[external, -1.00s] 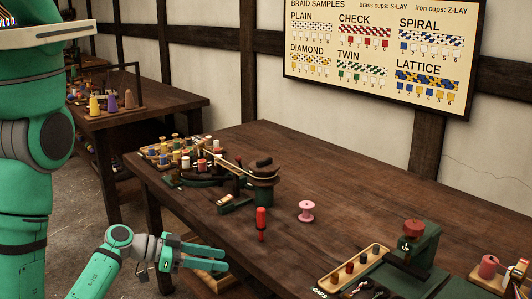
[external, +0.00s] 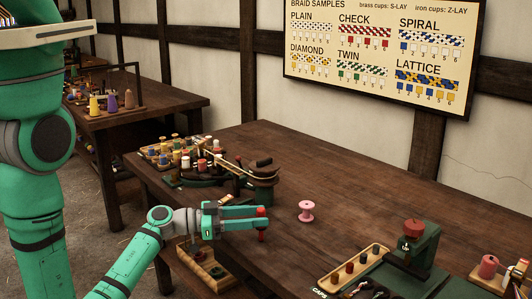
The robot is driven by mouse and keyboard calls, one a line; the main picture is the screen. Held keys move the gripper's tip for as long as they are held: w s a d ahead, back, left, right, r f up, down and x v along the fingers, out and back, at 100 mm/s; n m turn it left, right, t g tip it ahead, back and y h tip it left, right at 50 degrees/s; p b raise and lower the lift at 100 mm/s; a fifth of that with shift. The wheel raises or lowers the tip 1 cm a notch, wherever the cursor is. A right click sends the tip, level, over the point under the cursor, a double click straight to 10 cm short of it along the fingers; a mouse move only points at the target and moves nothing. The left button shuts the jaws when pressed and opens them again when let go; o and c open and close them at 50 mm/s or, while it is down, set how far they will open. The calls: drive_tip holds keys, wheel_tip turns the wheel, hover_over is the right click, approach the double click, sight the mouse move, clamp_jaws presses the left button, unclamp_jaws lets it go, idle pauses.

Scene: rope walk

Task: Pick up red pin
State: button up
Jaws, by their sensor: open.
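The red pin (external: 262,235) stands upright near the front edge of the wooden table (external: 340,214). My gripper (external: 258,218) is level and points right, with its fingertips at the pin. The jaws are open. The pin's red top shows above the upper finger and its lower end shows below the fingers; its middle is partly hidden by them. I cannot tell from this view whether the fingers touch it.
A pink spool (external: 306,210) stands just right of the pin. A dark green braiding device (external: 258,183) is close behind. A wooden tray with dark red pegs (external: 350,272) and a green stand (external: 412,250) are at the right front. An open wooden box (external: 208,271) is below my forearm.

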drive_tip(key=shift+x, duration=2.8)
drive_tip(key=shift+s+f, duration=0.15)
clamp_jaws()
